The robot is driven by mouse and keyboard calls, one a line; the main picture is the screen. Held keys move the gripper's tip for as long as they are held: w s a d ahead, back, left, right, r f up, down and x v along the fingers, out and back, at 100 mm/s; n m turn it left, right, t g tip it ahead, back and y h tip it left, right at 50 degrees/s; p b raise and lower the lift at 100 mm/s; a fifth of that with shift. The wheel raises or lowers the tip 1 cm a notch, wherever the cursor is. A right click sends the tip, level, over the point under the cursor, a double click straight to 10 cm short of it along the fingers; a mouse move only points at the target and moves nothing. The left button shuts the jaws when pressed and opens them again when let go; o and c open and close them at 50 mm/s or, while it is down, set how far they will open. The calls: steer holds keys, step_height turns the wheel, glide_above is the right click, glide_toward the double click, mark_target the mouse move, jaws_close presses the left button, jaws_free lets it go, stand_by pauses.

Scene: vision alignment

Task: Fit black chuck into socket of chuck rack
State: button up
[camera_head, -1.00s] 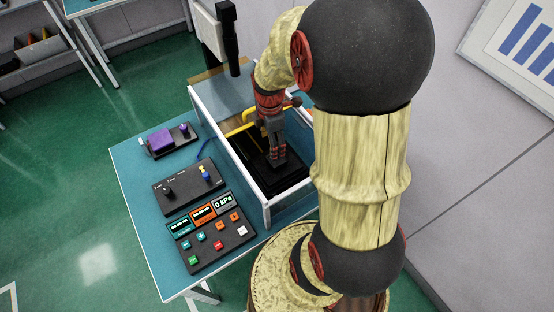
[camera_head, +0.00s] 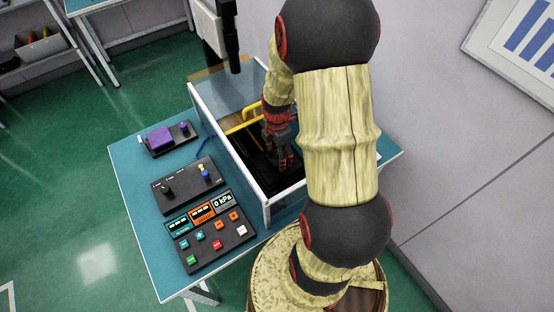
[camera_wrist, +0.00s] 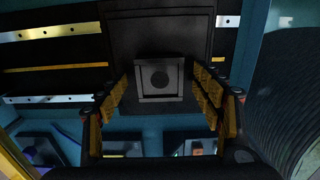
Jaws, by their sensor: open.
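My gripper (camera_head: 284,160) is inside the clear-walled box on the teal table, low over its dark floor. In the wrist view its yellow-padded fingers (camera_wrist: 160,88) are open on either side of a dark grey square block (camera_wrist: 160,68) with a round dark centre. The block lies in front of a black plate, with a visible gap to each finger. I cannot tell whether this block is the black chuck. A flat black unit (camera_head: 184,184) on the table carries a dark knob-like piece and a blue-and-yellow one. I cannot tell whether it is the chuck rack.
The box's clear wall (camera_head: 228,150) stands close left of my gripper. A yellow bar (camera_head: 240,122) runs inside it. A black post (camera_head: 232,45) hangs behind. A button panel (camera_head: 211,232) and a purple block (camera_head: 159,139) on a black stand occupy the table's left.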

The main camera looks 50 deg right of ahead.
steer(key=c, duration=1.4)
steer(key=shift+o, duration=0.2)
steer(key=shift+r, duration=0.1)
